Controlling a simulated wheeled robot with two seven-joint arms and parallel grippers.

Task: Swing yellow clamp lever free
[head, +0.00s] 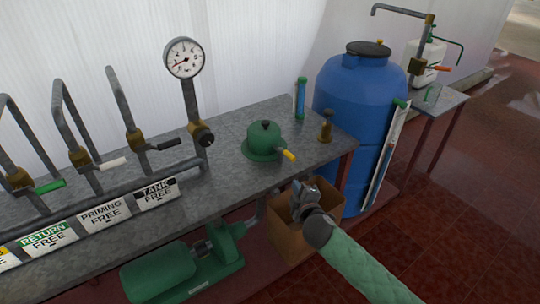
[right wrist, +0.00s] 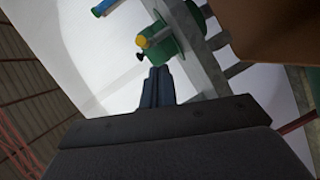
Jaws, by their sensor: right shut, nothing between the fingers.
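The yellow clamp lever (head: 289,155) sticks out from the front right of a round green housing (head: 263,139) with a black knob on top, near the bench's front edge. In the right wrist view the yellow lever end (right wrist: 141,41) points toward the camera, in front of the green housing (right wrist: 183,33). My right gripper (head: 298,187) is below and just in front of the lever, apart from it in the head view. Its fingers (right wrist: 157,84) are closed together and empty, with tips close below the lever in the wrist view. My left gripper is not in view.
The grey bench (head: 225,165) carries pipes, a pressure gauge (head: 185,58), a brass fitting (head: 326,127) and a blue-green tube (head: 300,97). A blue barrel (head: 350,90) stands to the right. A cardboard box (head: 290,235) and green pump (head: 160,272) are below.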

